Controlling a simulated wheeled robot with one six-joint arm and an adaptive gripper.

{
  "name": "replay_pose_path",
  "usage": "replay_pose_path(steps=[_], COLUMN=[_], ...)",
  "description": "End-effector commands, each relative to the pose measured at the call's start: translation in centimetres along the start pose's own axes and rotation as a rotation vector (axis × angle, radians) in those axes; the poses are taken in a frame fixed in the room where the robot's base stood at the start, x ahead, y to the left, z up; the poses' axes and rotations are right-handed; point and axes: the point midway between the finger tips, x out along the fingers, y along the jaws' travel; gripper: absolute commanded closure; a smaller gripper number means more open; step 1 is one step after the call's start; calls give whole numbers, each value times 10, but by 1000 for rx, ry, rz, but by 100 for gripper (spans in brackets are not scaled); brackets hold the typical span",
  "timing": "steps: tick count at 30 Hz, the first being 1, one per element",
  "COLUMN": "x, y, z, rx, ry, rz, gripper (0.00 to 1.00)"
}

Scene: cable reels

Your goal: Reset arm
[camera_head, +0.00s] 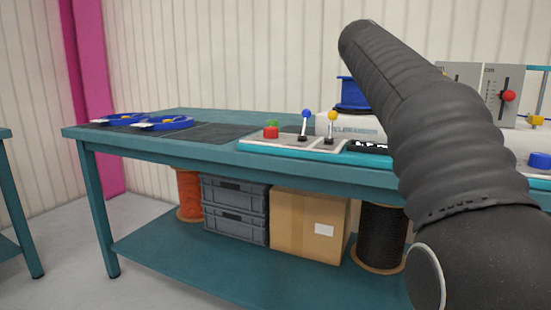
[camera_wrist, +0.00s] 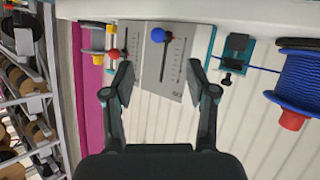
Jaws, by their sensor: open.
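My gripper (camera_wrist: 160,92) shows in the wrist view with its two dark fingers spread wide and nothing between them. Beyond the fingers is a grey panel (camera_wrist: 154,84) with a lever that ends in a blue knob (camera_wrist: 158,36). A second lever with a red knob (camera_wrist: 114,54) is at the left finger. In the head view my dark, ribbed arm crosses the right side. It covers part of the bench, and my gripper cannot be seen there.
A blue cable reel (camera_wrist: 298,80) is at the right in the wrist view. Grey crates (camera_head: 235,212) and a cardboard box (camera_head: 308,224) are below.

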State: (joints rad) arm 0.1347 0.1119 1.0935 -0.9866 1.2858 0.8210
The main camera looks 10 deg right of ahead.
Motion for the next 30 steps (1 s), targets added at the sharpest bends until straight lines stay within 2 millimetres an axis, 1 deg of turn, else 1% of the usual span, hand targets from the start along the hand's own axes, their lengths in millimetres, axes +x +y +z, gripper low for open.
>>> replay_pose_path(steps=[2,4,5,8,9,11,12,14,15,17,18,23,24,26,27,30], x=[-9,-20,-25,-43,-51,-63,-71,-83,-91,-103,-111,-143,-150,-161,-167,-178], y=[2,3,3,4,6,8,10,14,17,22,26,44,49,56,60,70], z=[7,22,30,65,80,103,119,144,161,187,206,279,298,324,341,376], rx=[-37,-88,-116,-209,-244,-293,-325,-372,-400,-439,-465,-551,-569,-591,-604,-627], ry=[-25,-60,-78,-142,-166,-201,-223,-255,-277,-306,-326,-396,-411,-433,-445,-470], rz=[-35,-84,-110,-204,-242,-300,-340,-398,-436,-494,-533,-685,-721,-773,-804,-867], gripper=[43,43,43,43,43,43,43,43,43,43,43,43,43,43,43,43])
